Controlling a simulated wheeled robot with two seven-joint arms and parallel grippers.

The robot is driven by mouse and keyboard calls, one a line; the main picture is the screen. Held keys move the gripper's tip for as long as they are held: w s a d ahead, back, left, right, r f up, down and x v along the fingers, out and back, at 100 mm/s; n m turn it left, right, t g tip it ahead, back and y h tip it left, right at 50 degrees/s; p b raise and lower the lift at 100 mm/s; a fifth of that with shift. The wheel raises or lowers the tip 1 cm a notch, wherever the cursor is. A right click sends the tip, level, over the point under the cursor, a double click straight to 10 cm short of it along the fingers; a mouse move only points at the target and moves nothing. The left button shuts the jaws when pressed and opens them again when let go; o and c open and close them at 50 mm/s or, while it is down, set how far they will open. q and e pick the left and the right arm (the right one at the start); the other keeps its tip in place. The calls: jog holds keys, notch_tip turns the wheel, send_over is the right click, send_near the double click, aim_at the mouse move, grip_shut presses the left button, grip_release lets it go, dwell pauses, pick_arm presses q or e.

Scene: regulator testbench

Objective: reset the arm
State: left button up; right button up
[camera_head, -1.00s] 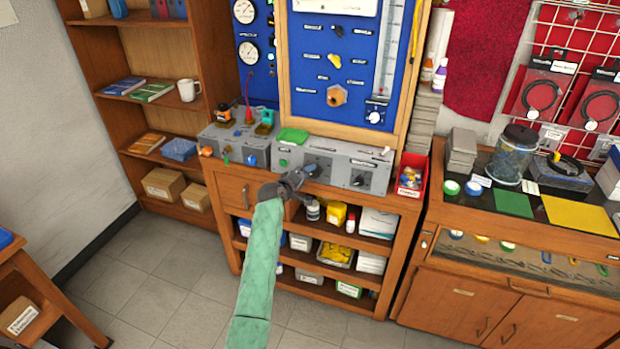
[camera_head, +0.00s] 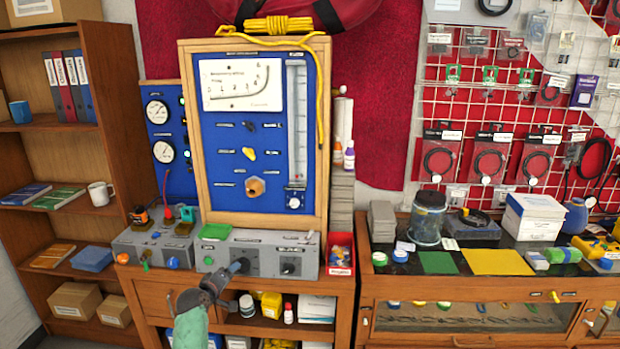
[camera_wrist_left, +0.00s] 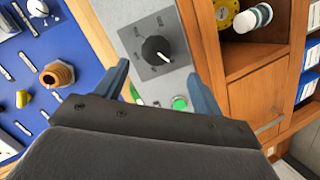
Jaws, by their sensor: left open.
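My left gripper (camera_head: 238,268) is at the front of a grey control box (camera_head: 265,255) on the wooden bench, with my green-sleeved arm coming up from the bottom edge. In the left wrist view my left gripper (camera_wrist_left: 163,88) is open and empty, its two blue-grey fingers apart. A black knob with a white pointer line (camera_wrist_left: 157,50) on a grey dial panel (camera_wrist_left: 150,20) shows beyond and between the fingers. A green button (camera_wrist_left: 180,103) shows there too. I cannot tell if the fingers touch the panel. My right gripper is not in view.
A blue gauge board (camera_head: 230,110) in a wooden frame stands behind the box. A red bin (camera_head: 341,255) is to its right. A glass jar (camera_head: 428,220) stands on the right counter. Shelves under the bench hold bottles and boxes, including a white-capped bottle (camera_head: 247,305).

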pick_arm(q)
jog(key=s+d+f+m+g+y, duration=0.1)
jog(key=s+d+f+m+g, duration=0.15)
jog(key=s+f, duration=0.7)
jog(key=s+d+f+m+g+y+b, duration=0.1)
jog(key=s+d+f+m+g, duration=0.2)
jog(key=f, duration=1.3)
jog(key=s+d+f+m+g, duration=0.15)
jog(key=s+f+m, duration=0.3)
jog(key=f, duration=0.75)
jog(key=s+d+f+g, duration=0.1)
jog(key=s+f, duration=0.7)
jog(key=s, duration=0.6)
jog(key=s+d+f+m+g+b, duration=0.1)
jog(key=s+f+g, duration=0.1)
jog(key=s+f, duration=0.6)
jog(key=s+d+f+g, duration=0.1)
jog(key=s+f, duration=0.7)
jog(key=s, duration=1.4)
jog(key=shift+d+g+y, duration=0.3)
jog(key=shift+g, duration=0.4)
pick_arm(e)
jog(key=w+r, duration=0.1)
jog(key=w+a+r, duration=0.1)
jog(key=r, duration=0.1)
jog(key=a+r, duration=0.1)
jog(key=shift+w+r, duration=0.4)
